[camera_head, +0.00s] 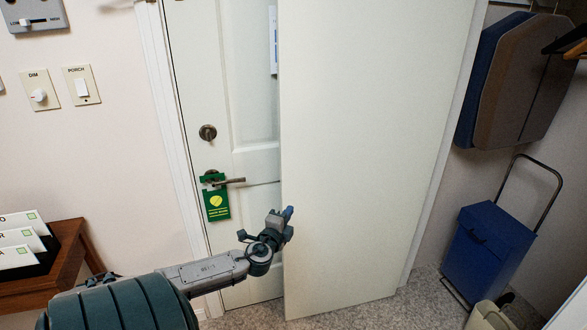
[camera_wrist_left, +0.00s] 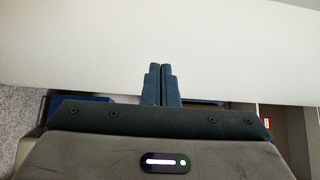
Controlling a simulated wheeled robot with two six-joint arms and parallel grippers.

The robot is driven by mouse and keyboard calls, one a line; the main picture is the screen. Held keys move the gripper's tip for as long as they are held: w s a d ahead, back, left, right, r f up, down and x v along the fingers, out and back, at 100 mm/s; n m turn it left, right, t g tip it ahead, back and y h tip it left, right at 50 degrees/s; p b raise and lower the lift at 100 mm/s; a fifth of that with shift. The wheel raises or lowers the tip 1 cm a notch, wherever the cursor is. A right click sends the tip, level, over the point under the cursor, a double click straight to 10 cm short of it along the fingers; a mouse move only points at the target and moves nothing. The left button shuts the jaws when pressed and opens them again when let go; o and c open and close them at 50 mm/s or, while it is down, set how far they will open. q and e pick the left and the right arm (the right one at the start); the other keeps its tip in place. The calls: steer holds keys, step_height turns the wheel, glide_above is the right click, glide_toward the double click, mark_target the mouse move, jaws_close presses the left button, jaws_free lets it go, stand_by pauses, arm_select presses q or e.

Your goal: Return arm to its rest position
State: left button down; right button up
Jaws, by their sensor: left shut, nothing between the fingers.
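My left arm comes in from the lower left in the head view. Its gripper (camera_head: 288,213) is in front of the left edge of a plain pale door panel (camera_head: 375,140). The left gripper also shows in the left wrist view (camera_wrist_left: 161,70), where its two blue fingers are together with nothing between them. The pale panel fills the upper part of that view beyond the fingertips. I cannot tell whether the fingertips touch the panel. My right gripper is not in view.
Behind the panel is a white door (camera_head: 245,110) with a lever handle (camera_head: 228,181) and a green hanger tag (camera_head: 216,203). A wooden file holder (camera_head: 68,262) stands at the left. A blue cart (camera_head: 487,250) and hanging bags (camera_head: 513,85) are at the right. Grey floor shows below.

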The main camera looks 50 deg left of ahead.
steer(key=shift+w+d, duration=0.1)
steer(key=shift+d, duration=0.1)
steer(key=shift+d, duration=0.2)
